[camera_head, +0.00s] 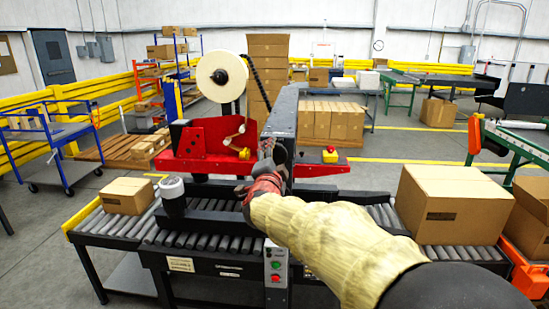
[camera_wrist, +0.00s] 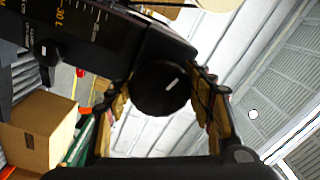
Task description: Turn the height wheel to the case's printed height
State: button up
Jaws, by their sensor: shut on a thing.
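In the wrist view the padded fingers of my gripper (camera_wrist: 162,104) stand on both sides of a round black wheel (camera_wrist: 160,86) with a white mark, closed on it. The wheel is at the end of a dark housing with a printed scale (camera_wrist: 74,18); "30" is legible. In the head view my gripper (camera_head: 266,183) is at the machine's mast (camera_head: 283,113), and my sleeved arm hides the wheel. A large cardboard case (camera_head: 452,204) sits on the rollers at the right. It has small dark print on its front, too small to read.
A second black knob (camera_wrist: 45,50) with a white mark is on the housing's left. A red machine carriage (camera_head: 205,142) with a tape roll (camera_head: 221,76) stands behind the roller conveyor (camera_head: 115,228). A smaller carton (camera_head: 127,195) is at the left. A button box (camera_head: 277,265) is in front.

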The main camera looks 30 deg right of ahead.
jog(key=shift+f, duration=0.1)
jog(key=o, duration=1.2)
jog(key=v, duration=1.2)
